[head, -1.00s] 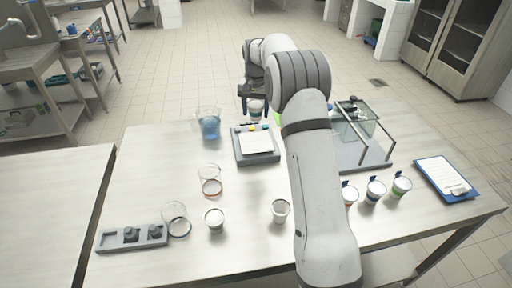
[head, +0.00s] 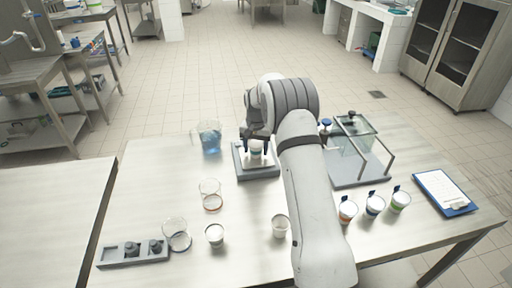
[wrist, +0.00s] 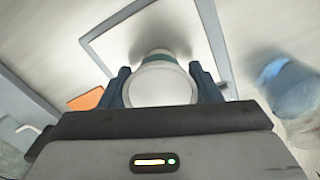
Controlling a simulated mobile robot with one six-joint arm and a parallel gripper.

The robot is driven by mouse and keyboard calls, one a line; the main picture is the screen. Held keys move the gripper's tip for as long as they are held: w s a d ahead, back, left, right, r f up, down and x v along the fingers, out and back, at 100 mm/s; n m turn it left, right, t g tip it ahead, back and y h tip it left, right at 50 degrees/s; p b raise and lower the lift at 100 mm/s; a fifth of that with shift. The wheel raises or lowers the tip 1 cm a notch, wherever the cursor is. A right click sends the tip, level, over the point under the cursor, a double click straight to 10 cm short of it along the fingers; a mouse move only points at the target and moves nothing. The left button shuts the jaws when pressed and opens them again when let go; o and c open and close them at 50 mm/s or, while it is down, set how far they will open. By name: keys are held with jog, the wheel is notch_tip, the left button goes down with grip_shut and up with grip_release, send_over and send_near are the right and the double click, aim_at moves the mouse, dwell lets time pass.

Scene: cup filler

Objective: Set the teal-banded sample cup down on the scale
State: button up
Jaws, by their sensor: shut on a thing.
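The teal-banded sample cup (head: 256,149) is upright between the fingers of my gripper (head: 256,143). In the wrist view its pale lid or rim and teal band (wrist: 160,56) show, with a finger of my gripper (wrist: 161,88) on each side. The scale (head: 241,166) is a grey unit with a pale plate, left of my arm on the table. The cup is over the plate; I cannot tell whether its base touches it. The scale's grey frame (wrist: 103,33) surrounds the cup in the wrist view.
A beaker of blue liquid (head: 209,140) stands close to the scale's left. A glass-walled unit (head: 357,150) is right of my arm. Empty beakers, small cups and a weight block (head: 132,254) are at front left.

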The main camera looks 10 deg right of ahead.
aim_at(256, 143)
jog(key=o, duration=0.6)
jog(key=shift+f, duration=0.2)
jog(key=o, duration=0.4)
jog(key=shift+o, duration=0.2)
jog(key=shift+r, duration=0.1)
notch_tip(256, 143, up, 12)
jog(key=shift+f+b, duration=0.15)
jog(key=shift+b, duration=0.8)
jog(key=s+r+n+t, duration=0.1)
jog(key=s+r, duration=0.5)
jog(key=s, duration=0.4)
jog(key=s+r+n+t, duration=0.1)
jog(key=s+r, duration=0.5)
jog(key=s, duration=0.3)
jog(key=s+f+n, duration=0.1)
jog(key=s+f, duration=0.1)
jog(key=s, duration=0.9)
jog(key=s+f+n+t, duration=0.1)
jog(key=s+f, duration=0.1)
jog(key=s, duration=1)
jog(key=shift+f, duration=0.2)
